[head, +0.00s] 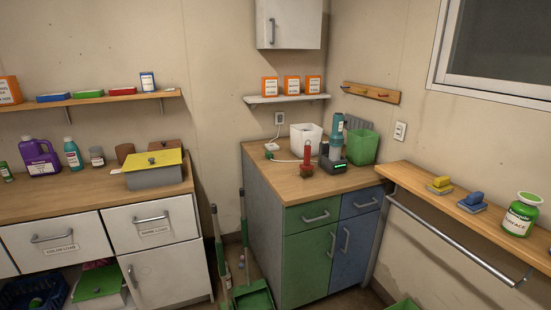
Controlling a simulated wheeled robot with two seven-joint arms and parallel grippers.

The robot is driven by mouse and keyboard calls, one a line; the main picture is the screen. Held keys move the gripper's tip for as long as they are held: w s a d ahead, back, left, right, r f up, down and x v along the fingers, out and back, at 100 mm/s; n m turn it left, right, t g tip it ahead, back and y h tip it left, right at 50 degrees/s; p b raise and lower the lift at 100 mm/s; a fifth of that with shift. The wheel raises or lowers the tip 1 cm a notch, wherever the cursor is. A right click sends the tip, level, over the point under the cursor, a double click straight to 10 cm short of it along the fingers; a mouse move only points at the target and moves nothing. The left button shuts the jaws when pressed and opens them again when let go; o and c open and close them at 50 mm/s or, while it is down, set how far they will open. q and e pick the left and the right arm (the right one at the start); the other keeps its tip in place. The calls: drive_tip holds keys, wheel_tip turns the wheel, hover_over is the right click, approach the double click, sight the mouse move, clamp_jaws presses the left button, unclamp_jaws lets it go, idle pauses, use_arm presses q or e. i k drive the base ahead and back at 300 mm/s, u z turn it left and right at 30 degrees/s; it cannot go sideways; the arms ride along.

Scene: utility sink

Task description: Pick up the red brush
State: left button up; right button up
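A red upright object with a dark base (307,160) stands on the wooden top of the corner cabinet, near its front. It may be the red brush, but it is too small to tell for sure. A teal device on a dark base with a green light (336,144) stands close to its right. A flat red item (123,91) also lies on the left wall shelf. Neither of my grippers is in view.
The corner counter (278,183) also holds a white container (305,139) and a green bin (362,146). Yellow (440,184) and blue (472,202) handled blocks sit on the right shelf. A broom and green dustpan (253,297) stand in the floor gap between cabinets.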

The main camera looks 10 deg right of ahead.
sight(308, 167)
drive_tip(key=i, duration=1.75)
drive_tip(key=z, duration=2.2)
